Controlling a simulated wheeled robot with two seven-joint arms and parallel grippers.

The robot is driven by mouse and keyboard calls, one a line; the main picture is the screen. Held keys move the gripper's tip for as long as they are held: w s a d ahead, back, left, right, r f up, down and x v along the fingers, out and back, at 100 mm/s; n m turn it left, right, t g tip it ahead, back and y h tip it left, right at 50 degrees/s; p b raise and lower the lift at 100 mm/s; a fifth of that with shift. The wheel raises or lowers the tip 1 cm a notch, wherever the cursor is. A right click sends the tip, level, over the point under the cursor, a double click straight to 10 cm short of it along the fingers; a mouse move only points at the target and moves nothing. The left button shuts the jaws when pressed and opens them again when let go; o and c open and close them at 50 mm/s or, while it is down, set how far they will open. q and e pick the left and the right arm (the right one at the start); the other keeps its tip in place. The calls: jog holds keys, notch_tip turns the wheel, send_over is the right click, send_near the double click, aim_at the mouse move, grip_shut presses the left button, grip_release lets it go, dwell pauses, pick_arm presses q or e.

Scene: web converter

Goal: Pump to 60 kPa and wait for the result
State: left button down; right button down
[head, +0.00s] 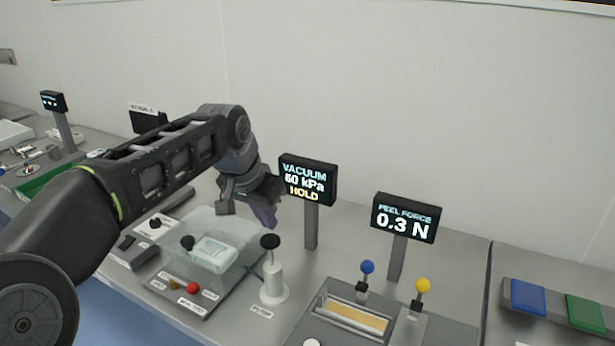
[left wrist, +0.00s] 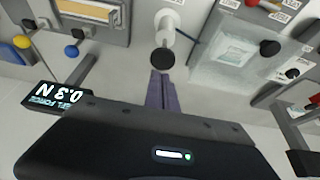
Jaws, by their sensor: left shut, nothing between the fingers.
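The vacuum display (head: 306,180) reads "VACUUM 60 kPa HOLD" in the head view. The white hand pump (head: 273,278) with its black knob (head: 270,241) stands in front of the display post; its knob also shows in the left wrist view (left wrist: 163,60). The clear vacuum chamber (head: 212,239) with a pale packet inside sits to the left of the pump. My left gripper (head: 264,214) is shut and empty, above and behind the pump knob, apart from it. The right gripper is not in view.
The peel force display (head: 406,218) reads 0.3 N. Below it is a peel fixture (head: 345,314) with blue and yellow ball levers. Red (head: 192,288) and yellow knobs sit on the chamber's front. A blue pad (head: 528,297) and a green pad lie at far right.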

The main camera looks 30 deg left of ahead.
pick_arm(q)
notch_tip(320, 180, up, 5)
jog(key=p, duration=0.3)
jog(key=shift+f, duration=0.1)
dwell(0.4)
